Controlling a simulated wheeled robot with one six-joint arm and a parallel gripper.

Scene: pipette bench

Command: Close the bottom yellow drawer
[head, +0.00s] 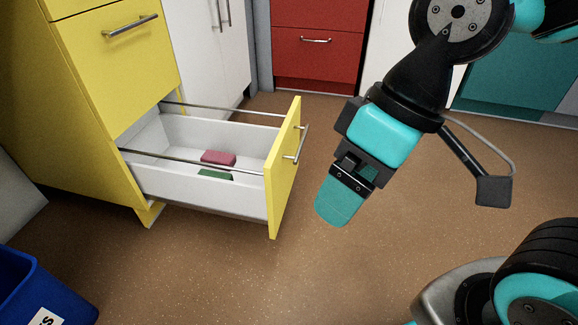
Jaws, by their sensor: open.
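The bottom yellow drawer (284,178) is pulled far out of the yellow cabinet (90,120) at the left. Its yellow front faces right and carries a metal bar handle (299,146). Its white inside holds a pink block (218,157) and a green item (214,174). My gripper (341,200) is to the right of the drawer front, apart from it in the picture, with its fingers pointing down. It is open and I see nothing held in it. One finger mostly hides the other.
A blue bin (45,290) stands at the lower left. Red drawers (316,45) and white cabinet doors (215,40) line the back, with a teal cabinet (525,75) at the right. The brown floor (230,275) in front of the drawer is clear.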

